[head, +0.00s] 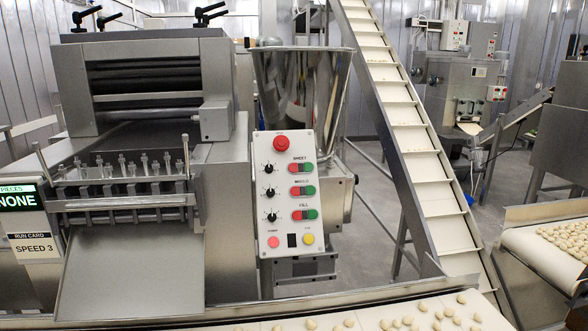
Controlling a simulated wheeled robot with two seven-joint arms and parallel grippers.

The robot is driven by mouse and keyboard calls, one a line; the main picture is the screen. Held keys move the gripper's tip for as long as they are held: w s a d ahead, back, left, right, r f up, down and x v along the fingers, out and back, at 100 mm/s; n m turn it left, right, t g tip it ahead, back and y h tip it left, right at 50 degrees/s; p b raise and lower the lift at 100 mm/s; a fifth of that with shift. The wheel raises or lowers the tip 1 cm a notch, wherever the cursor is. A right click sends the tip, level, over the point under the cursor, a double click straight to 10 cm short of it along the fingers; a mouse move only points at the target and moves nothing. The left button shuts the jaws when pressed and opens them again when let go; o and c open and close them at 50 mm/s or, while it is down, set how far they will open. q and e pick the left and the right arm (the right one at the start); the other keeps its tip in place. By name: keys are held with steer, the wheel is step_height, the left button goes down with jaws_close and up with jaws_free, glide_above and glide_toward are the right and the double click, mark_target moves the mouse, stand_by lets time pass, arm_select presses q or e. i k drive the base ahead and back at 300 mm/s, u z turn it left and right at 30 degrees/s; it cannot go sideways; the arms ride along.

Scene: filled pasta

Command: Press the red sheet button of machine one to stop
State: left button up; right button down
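A white control panel (288,205) faces me on the front of the near pasta machine (145,85). Its row labelled SHEET has a black knob (267,168), a red sheet button (294,168) and a green button (309,168). Below are two more red and green pairs, the lowest labelled FILL. A large red mushroom button (281,143) sits at the top of the panel. No number marking this machine is legible. Neither of my grippers is in view, and nothing covers the panel.
A conveyor (380,314) with several pasta pieces runs along the front. An inclined conveyor (409,125) rises right of the steel hopper (300,85). A display (22,197) reads PIECES NONE above a run card (35,243) reading SPEED 3. Another machine (462,95) stands at the back right.

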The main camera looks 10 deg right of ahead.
mark_target(293, 167)
steer(key=k, duration=0.7)
steer(key=z, duration=0.55)
steer(key=i, duration=1.5)
steer(key=u, duration=0.6)
